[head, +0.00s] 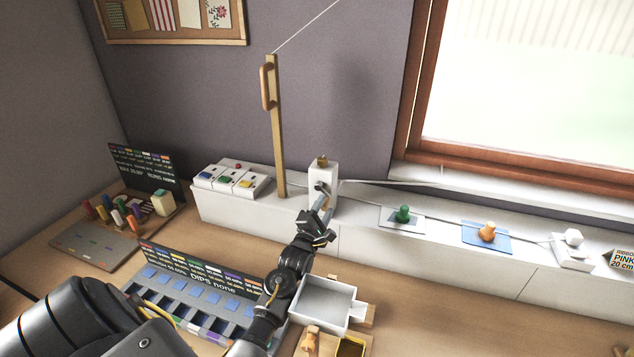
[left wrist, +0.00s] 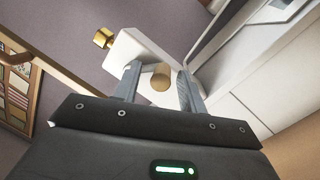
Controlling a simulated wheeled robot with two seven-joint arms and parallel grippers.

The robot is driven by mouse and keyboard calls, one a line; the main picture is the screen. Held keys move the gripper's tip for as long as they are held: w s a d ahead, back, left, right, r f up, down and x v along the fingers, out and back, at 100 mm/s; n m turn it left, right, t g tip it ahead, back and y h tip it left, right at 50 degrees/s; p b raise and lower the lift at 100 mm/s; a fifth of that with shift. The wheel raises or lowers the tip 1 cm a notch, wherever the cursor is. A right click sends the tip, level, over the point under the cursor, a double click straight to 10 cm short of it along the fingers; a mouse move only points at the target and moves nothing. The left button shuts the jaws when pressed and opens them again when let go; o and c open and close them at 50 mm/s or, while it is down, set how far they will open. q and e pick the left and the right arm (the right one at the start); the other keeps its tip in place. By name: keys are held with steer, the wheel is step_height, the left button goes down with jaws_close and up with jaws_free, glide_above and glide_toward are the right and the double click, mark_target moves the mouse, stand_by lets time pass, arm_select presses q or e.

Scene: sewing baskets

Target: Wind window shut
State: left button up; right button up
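The window (head: 530,80) with its reddish-brown frame (head: 412,90) is at the right of the head view; I cannot tell how far it stands open. A white winder box (head: 318,172) with a brass knob on top stands on the white ledge. A crank with a wooden handle is on its front. My left gripper (head: 322,220) is at the box front. In the left wrist view the round wooden handle end (left wrist: 160,78) lies between the open fingers (left wrist: 158,92), with gaps on both sides. The box (left wrist: 138,48) is behind it. My right gripper is out of view.
A wooden post (head: 277,130) with a cord stands left of the box. Green (head: 403,214), orange (head: 487,232) and white (head: 573,237) knobs sit along the ledge at right. A grey tray (head: 325,302) and a compartment box (head: 190,300) lie on the table below.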

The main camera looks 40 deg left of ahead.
arm_select(q)
steer(key=shift+s+d+p, duration=0.2)
steer(key=shift+s+p, duration=0.4)
steer(key=v, duration=0.1)
steer(key=p+v, duration=0.2)
steer(key=shift+s+d+r, duration=0.2)
steer(key=shift+s+d, duration=0.05)
steer(key=shift+s, duration=0.15)
steer(key=shift+p+v, duration=0.4)
steer(key=shift+v, duration=0.55)
steer(key=shift+d+f, duration=0.1)
steer(key=shift+d, duration=0.05)
